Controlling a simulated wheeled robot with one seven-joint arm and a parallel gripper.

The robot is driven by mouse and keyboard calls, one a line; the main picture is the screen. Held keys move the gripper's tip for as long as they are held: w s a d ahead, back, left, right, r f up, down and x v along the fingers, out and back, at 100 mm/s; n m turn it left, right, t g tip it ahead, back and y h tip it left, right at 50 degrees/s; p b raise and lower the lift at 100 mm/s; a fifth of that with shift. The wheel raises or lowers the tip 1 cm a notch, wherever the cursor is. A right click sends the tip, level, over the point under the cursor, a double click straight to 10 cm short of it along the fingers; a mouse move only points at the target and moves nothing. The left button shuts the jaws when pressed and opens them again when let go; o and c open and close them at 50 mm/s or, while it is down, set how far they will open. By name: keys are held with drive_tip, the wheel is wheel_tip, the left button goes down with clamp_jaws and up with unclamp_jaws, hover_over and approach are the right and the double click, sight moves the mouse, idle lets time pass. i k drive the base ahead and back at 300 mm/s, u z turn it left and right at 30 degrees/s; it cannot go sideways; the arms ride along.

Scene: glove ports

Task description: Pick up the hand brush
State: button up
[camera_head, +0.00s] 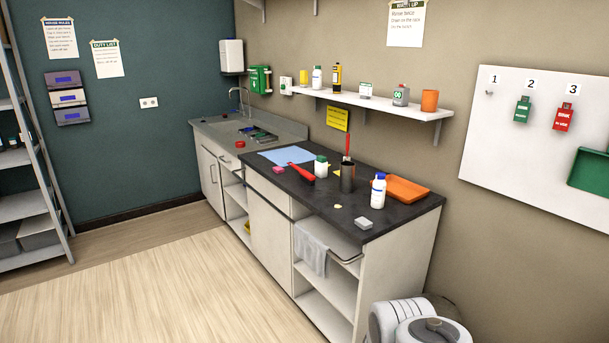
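A long red object (301,173) lies on the dark worktop (400,216), left of a dark cup. It looks like the hand brush, but it is too small here to make out bristles. The dark cup (347,181) stands upright on the worktop with a red-handled tool (347,146) in it. My gripper is not in view.
Near the red object are a green-capped white bottle (321,168), a pink block (278,169) and a blue cloth (287,155). A blue-and-white bottle (378,191) and orange tray (408,189) stand to the right. A shelf (390,103) overhangs behind. Floor (150,275) in front is clear.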

sight(308, 178)
drive_tip(key=u, duration=0.6)
drive_tip(key=i, duration=3.95)
drive_tip(key=z, duration=0.85)
